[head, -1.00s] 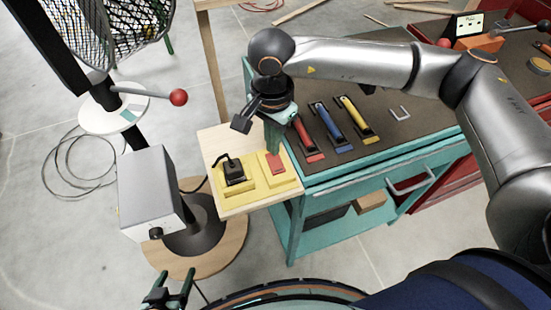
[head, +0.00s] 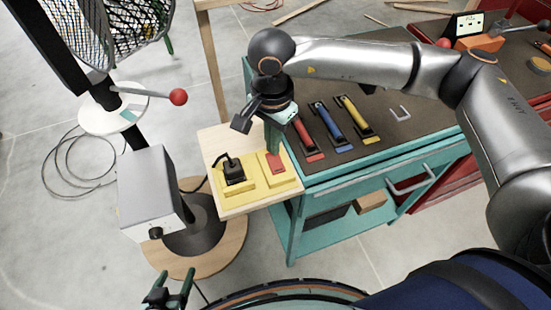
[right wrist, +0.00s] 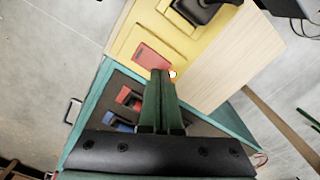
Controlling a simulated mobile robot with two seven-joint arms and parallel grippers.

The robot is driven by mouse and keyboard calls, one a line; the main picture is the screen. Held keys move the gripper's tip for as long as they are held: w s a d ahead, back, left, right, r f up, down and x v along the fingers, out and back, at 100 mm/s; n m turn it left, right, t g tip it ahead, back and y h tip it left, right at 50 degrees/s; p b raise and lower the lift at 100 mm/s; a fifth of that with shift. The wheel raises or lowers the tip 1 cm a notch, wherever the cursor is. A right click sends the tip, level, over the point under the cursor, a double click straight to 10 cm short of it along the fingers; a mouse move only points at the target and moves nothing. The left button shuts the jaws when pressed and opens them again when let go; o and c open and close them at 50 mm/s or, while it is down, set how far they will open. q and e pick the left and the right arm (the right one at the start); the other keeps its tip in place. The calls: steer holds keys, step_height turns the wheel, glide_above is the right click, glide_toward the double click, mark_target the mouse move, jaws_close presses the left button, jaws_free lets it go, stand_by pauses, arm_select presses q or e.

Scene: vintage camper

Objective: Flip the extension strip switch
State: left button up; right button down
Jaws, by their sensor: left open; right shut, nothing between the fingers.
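The yellow extension strip (head: 250,186) lies on the light wooden board at the left end of the teal workbench. A black plug (head: 233,170) sits in its left part. Its red switch (head: 276,163) is on the right part. My right gripper (head: 273,151) is shut with nothing between its green fingers, pointing down at the switch. In the right wrist view the fingertips (right wrist: 160,72) overlap the near edge of the red switch (right wrist: 150,57); I cannot tell whether they touch it. My left gripper (head: 168,290) is open at the bottom left, low and away from the strip.
Red, blue and yellow-handled tools (head: 328,122) lie on the workbench (head: 385,149) right of the strip. A grey box (head: 150,193) and a lever with a red ball (head: 178,97) stand left of the board. A black cable runs from the plug.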

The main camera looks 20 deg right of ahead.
steer(key=shift+f+b, duration=0.85)
steer(key=shift+f, duration=0.1)
steer(key=shift+r, duration=0.2)
steer(key=shift+r+p, duration=1.6)
steer(key=shift+r, duration=1.8)
